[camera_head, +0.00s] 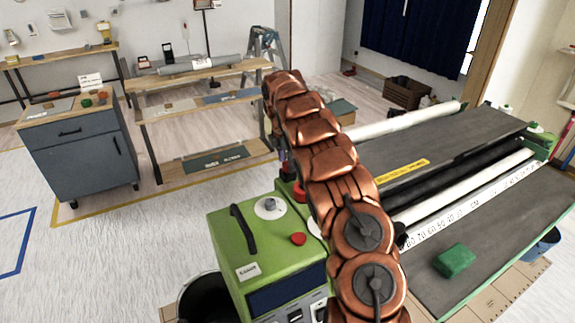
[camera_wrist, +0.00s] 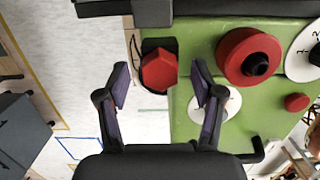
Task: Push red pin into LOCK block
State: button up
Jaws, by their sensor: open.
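A red faceted piece (camera_wrist: 158,72), which looks like the red pin, sits at a dark block (camera_wrist: 160,45) on the left edge of the green machine top in the wrist view. No LOCK lettering is readable there. My gripper (camera_wrist: 160,66) is open, with one finger on each side of the red piece and visible gaps between. Whether the fingertips are above it or level with it I cannot tell. In the head view my arm (camera_head: 325,160) reaches over the machine, and the red pin cannot be made out.
The green machine (camera_head: 225,220) has a large red knob (camera_wrist: 235,45), a red button (camera_head: 298,238), a white dial (camera_head: 268,212) and a black handle (camera_head: 243,228). A green block (camera_head: 455,260) lies on the grey bed at right. A grey cabinet (camera_head: 80,160) stands left.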

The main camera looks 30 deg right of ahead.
jog(key=shift+f, duration=0.6)
jog(key=c, duration=1.2)
jog(key=shift+r, duration=0.1)
